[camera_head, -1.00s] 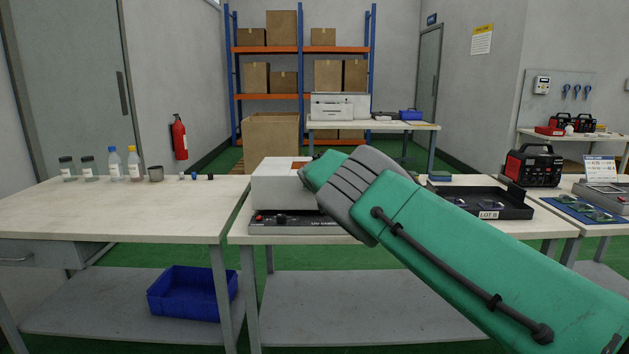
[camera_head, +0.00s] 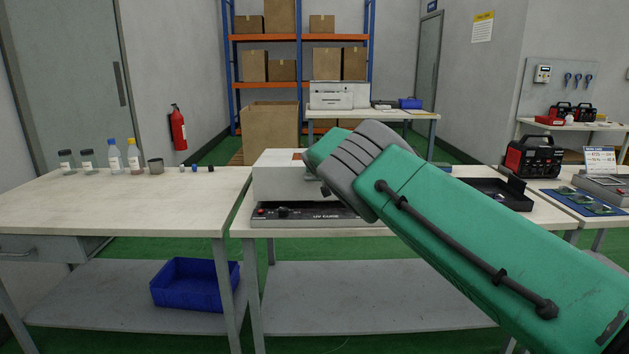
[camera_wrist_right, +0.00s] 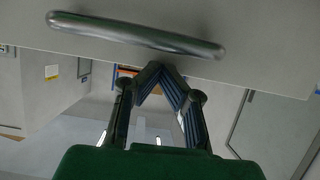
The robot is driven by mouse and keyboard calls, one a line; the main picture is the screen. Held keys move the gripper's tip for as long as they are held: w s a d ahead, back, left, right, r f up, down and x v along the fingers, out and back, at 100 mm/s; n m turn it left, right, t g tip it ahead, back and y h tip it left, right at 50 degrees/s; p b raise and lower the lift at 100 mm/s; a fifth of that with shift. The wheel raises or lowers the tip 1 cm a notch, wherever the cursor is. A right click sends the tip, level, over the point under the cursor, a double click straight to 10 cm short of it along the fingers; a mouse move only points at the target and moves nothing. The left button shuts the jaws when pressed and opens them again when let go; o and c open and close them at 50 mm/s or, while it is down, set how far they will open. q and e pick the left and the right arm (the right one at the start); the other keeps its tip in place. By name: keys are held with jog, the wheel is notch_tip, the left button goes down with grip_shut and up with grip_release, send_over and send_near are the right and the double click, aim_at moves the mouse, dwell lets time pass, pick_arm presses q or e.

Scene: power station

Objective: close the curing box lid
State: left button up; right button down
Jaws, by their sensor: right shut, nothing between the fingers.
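The curing box stands on the middle table in the head view. Its white upper part, the lid (camera_head: 278,178), sits above a dark base panel (camera_head: 300,213) with a red knob. My right arm crosses in front and hides the box's right part, so I cannot tell whether a gap is left under the lid. A grey metal bar handle (camera_wrist_right: 135,35) on a pale surface spans the top of the right wrist view. My right gripper (camera_wrist_right: 157,72) is shut and empty, below the handle in that picture and apart from it. My left gripper is not in view.
A black tray (camera_head: 503,196) lies right of my arm. A blue bin (camera_head: 190,286) sits on the lower shelf. The left table's front is clear.

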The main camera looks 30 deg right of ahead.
jog(key=s+a+f, duration=0.2)
jog(key=s+a, duration=0.3)
jog(key=s, duration=0.3)
jog(key=shift+s+a+f, duration=0.2)
jog(key=shift+a+f, duration=0.2)
jog(key=s+a+f+n+g+y, duration=0.25)
jog(key=s+f+g, duration=0.25)
jog(key=s+f, duration=1.95)
jog(key=s+a+f+n+g+y, duration=0.1)
jog(key=s+a, duration=0.4)
jog(key=s, duration=0.5)
jog(key=s+a+f+n+g+y, duration=0.2)
jog(key=s+a, duration=0.4)
jog(key=s, duration=0.4)
jog(key=s+a+f+n+g+y, duration=0.1)
jog(key=s+a+f+g, duration=0.1)
jog(key=s+a, duration=0.4)
jog(key=s+f, duration=0.1)
jog(key=s, duration=0.3)
jog(key=shift+s+f+g, duration=0.2)
jog(key=shift+f+g, duration=0.1)
jog(key=shift+f, duration=0.05)
jog(key=shift+w+n+y, duration=0.1)
jog(key=shift+n+y, duration=0.15)
